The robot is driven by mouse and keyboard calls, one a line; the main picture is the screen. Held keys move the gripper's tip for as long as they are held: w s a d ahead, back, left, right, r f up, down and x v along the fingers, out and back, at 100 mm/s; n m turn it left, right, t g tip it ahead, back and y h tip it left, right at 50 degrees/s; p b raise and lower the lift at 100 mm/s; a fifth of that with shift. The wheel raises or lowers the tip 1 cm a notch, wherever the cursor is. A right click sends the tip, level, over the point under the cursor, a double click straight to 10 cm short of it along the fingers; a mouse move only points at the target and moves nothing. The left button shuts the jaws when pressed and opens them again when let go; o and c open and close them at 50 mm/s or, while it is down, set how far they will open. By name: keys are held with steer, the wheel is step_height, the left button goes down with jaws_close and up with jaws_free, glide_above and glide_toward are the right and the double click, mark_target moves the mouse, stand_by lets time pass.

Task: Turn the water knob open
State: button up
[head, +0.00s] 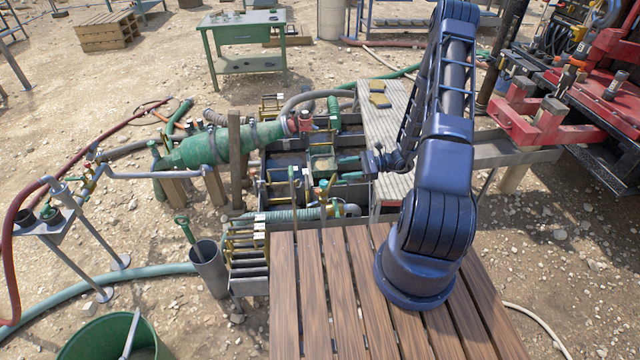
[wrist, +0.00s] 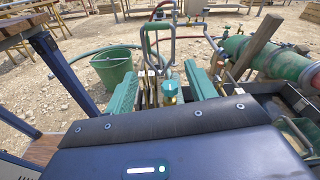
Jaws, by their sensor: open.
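A small teal knob on a brass-coloured fitting (wrist: 168,88) shows in the wrist view, between and beyond my fingers; it looks like the water knob. In the head view a small brass-and-green fitting (head: 325,184) in the tank may be the same thing, but it is too small to be sure. My gripper (wrist: 162,92) is open, with its two green fingers spread to either side and nothing held between them. In the head view my gripper (head: 348,167) is low over the tank, pointing left. I cannot tell whether a finger touches the knob.
A large green cylinder (head: 215,148) lies along the tank's left side. The metal tank (head: 268,190) holds bars, hoses and upright handles close to my gripper. A green bucket (wrist: 112,66) stands on the ground. The wooden deck (head: 310,300) is clear in front.

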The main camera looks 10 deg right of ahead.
mark_target(320, 182)
step_height(320, 182, down, 8)
steer(key=f+m+t, duration=0.1)
steer(key=m+t, duration=0.3)
steer(key=shift+y, duration=0.4)
steer(key=x, duration=1)
steer(key=shift+s+a+r, duration=0.1)
steer(key=shift+a+r, duration=0.05)
steer(key=shift+a, duration=0.25)
steer(key=shift+c, duration=0.2)
steer(key=c, duration=0.9)
